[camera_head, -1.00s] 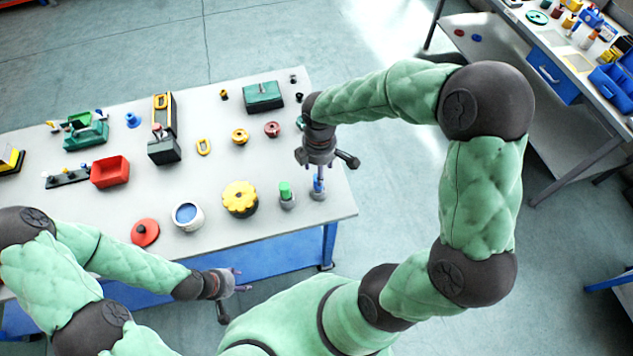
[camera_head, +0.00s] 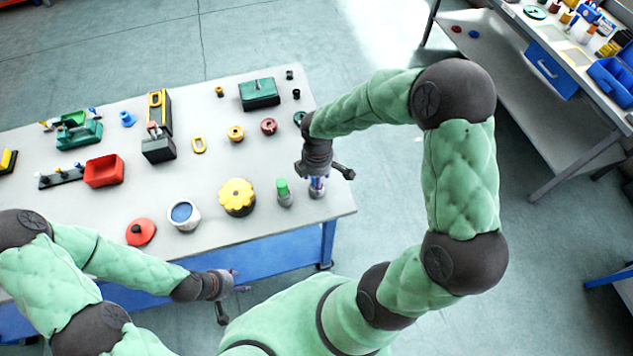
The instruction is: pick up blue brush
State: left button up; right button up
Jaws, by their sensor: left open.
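The blue brush (camera_head: 317,184) stands upright in a small grey holder (camera_head: 316,193) near the right end of the table. Only a small part of its blue shows beneath my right gripper (camera_head: 317,178). That gripper points down over the brush, with its fingers at the brush's upper part; whether they touch it or are closed on it is hidden. My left gripper (camera_head: 236,282) is open and empty, in front of the table's near edge, well away from the brush.
A green brush (camera_head: 282,187) in a similar holder stands close left of the blue one. Further left are a yellow knobbed wheel (camera_head: 237,196), a white cup with blue inside (camera_head: 184,214) and a red disc (camera_head: 141,232). The table's right edge is close by.

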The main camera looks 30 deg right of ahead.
grip_shut()
jog(key=shift+r, duration=0.1)
notch_tip(320, 180, up, 10)
jog(key=shift+f+p, duration=0.1)
jog(key=shift+p, duration=1)
